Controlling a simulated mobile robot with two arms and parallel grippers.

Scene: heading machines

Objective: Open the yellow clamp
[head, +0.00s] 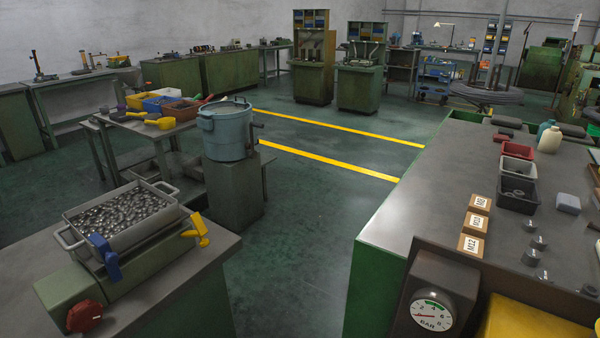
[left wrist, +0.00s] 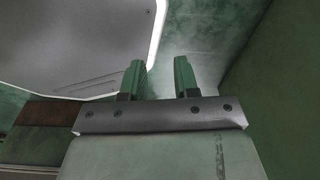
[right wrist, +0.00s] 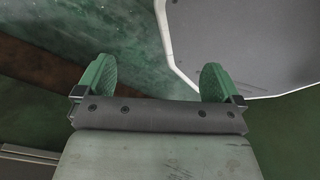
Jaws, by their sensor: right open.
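The yellow clamp (head: 197,231) is on the right side of a green bench fixture, beside a grey metal tray (head: 165,237) full of small metal parts. A blue clamp (head: 104,257) is on the fixture's front left side. I cannot tell from this distance how tightly either clamp sits on the tray. Neither gripper shows in the head view. In the left wrist view my left gripper (left wrist: 158,77) has its green fingers partly apart with nothing between them. In the right wrist view my right gripper (right wrist: 157,80) is wide open and empty. No clamp shows in either wrist view.
The fixture stands on a workbench (head: 185,285) at the front left, with a red knob (head: 85,316) at its end. A blue-grey pot (head: 226,131) stands on a pedestal behind. A cluttered bench (head: 415,185) is at the right. Open floor (head: 305,215) lies between the benches.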

